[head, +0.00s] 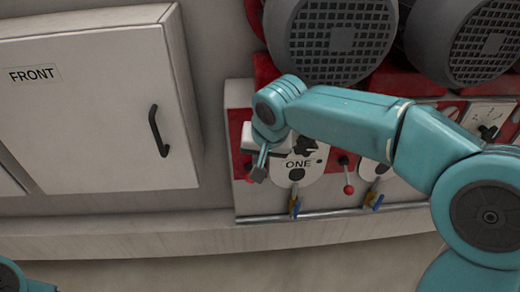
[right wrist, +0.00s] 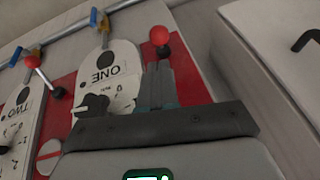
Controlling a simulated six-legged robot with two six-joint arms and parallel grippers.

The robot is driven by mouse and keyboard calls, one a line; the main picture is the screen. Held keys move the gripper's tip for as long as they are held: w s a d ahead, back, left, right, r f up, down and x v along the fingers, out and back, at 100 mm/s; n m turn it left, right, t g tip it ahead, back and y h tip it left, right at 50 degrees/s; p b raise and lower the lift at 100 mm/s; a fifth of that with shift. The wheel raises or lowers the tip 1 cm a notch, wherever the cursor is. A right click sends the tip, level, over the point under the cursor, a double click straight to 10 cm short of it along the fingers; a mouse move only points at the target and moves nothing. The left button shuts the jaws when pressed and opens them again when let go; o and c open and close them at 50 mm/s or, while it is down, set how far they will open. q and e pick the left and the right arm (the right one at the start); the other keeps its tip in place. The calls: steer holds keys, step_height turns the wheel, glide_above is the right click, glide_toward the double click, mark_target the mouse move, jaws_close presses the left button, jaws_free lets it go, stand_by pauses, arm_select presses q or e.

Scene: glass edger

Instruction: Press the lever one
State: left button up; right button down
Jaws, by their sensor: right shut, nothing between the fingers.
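In the right wrist view, a red-ball lever (right wrist: 160,36) stands beside the white plate marked ONE (right wrist: 108,75). My right gripper (right wrist: 158,68) is shut and empty, its fingertips right at the ball; I cannot tell whether they touch. In the head view my right gripper (head: 257,172) points down at the panel, just left of the ONE plate (head: 298,172), and largely hides this lever. My left gripper is out of view.
Another red-ball lever (head: 349,188) stands right of the ONE plate. Blue-handled valves (head: 294,207) line the lower edge. A cabinet marked FRONT (head: 90,110) is at left, with a black handle (head: 158,131). Two grey motors (head: 330,40) overhang the panel.

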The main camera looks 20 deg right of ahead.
steer(key=x, duration=0.4)
steer(key=shift+w+f, duration=0.2)
steer(key=shift+f, duration=0.35)
steer(key=shift+w+a+f, duration=0.1)
steer(key=shift+w+f, duration=0.05)
steer(key=shift+w, duration=0.1)
steer(key=shift+s, duration=0.15)
